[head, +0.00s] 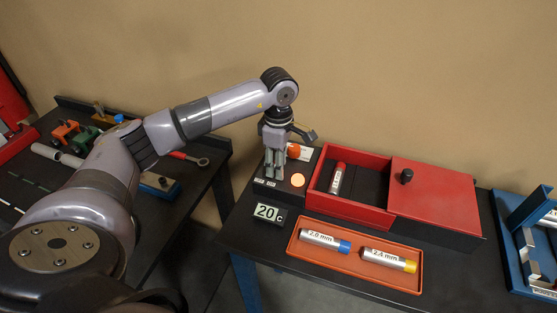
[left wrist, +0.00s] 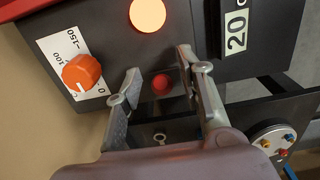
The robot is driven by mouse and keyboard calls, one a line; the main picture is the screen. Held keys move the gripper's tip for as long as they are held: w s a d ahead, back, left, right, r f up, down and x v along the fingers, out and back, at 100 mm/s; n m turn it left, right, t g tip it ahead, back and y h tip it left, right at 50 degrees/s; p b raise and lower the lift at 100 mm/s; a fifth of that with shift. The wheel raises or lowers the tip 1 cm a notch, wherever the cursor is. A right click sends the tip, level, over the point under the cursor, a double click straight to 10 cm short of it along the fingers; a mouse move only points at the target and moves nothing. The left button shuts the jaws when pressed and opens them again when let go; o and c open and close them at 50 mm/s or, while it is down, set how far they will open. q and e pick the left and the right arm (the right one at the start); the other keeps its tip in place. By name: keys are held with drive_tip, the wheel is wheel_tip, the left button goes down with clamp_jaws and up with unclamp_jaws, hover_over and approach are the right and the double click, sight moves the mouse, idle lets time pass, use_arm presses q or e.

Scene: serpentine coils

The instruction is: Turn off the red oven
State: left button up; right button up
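The red oven (head: 433,193) stands on the black table, with a dark control panel (head: 262,189) at its left end. In the left wrist view the panel carries an orange knob (left wrist: 81,72) beside a scale, with its white mark near 0. A round orange lamp (left wrist: 147,14) glows, and a red button (left wrist: 161,84) shows between my fingers. The display (head: 268,212) reads 20 C. My left gripper (head: 274,173) is over the panel, fingers apart and empty; it also shows in the left wrist view (left wrist: 159,62). Whether it touches the panel cannot be told. My right gripper is out of view.
The oven's lid, with a black knob (head: 406,176), covers its right part; a red-capped tube (head: 338,178) lies in the open left part. An orange tray (head: 355,260) with two labelled cylinders lies in front. A blue frame (head: 512,235) stands right. Tools lie on the left table.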

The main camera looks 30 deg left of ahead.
use_arm(q)
drive_tip(key=shift+c, duration=0.6)
clamp_jaws()
